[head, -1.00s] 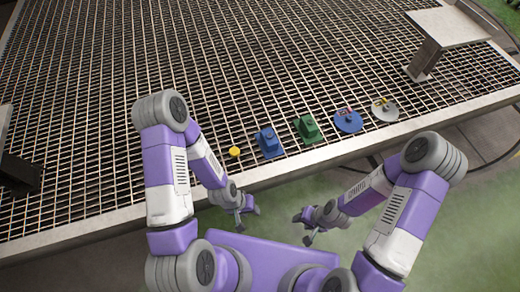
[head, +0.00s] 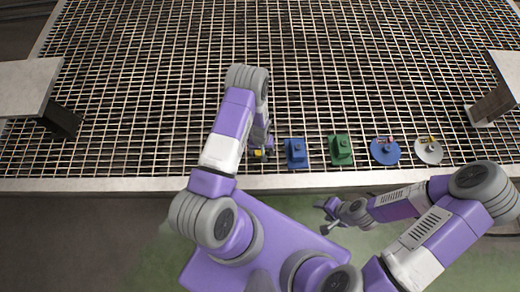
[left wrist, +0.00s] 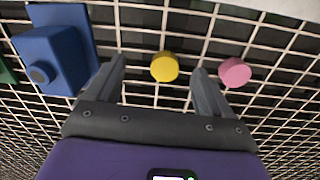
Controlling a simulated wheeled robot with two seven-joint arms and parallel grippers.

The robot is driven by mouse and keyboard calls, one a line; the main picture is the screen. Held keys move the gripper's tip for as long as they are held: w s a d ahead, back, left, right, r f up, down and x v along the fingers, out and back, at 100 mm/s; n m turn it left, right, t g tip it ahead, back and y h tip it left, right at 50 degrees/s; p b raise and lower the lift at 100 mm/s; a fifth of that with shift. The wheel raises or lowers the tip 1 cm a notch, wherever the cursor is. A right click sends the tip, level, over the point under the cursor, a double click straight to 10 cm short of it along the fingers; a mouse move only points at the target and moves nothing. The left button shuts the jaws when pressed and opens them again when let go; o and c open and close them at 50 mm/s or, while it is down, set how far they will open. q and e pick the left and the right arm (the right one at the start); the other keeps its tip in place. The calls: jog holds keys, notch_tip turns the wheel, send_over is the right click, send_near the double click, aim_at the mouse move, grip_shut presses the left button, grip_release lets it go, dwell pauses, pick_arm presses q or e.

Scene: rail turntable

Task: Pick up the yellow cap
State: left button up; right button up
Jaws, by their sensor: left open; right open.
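The yellow cap (left wrist: 164,67) lies on the metal grating and shows in the left wrist view between the two fingers of my open left gripper (left wrist: 158,68). How far the fingertips are above the grating cannot be told. The fingers do not visibly touch the cap. In the head view the yellow cap (head: 258,153) is partly hidden by my left gripper. My right gripper (head: 328,216) is open and empty in front of the grating's near edge.
A pink cap (left wrist: 234,72) lies just right of the left gripper's right finger. A blue block (head: 296,153), a green block (head: 340,150), a blue disc (head: 378,155) and a grey disc (head: 425,156) stand to the right. Raised grey platforms (head: 30,88) flank the grating.

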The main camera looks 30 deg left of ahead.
aim_at(260, 152)
pick_arm(q)
jog(key=shift+w+a, duration=0.6)
jog(key=shift+a, duration=0.15)
jog(key=shift+w+a+f+y, duration=0.2)
jog(key=shift+a+y, duration=0.05)
jog(key=shift+y, duration=0.05)
jog(key=f+b, duration=0.1)
jog(key=f, duration=0.1)
jog(key=f+b, duration=0.1)
jog(key=f, duration=0.2)
jog(key=w+f+b, duration=0.1)
jog(key=f, duration=0.1)
jog(key=shift+a+f, duration=0.15)
jog(key=shift+a, duration=0.15)
jog(key=c, duration=1.1)
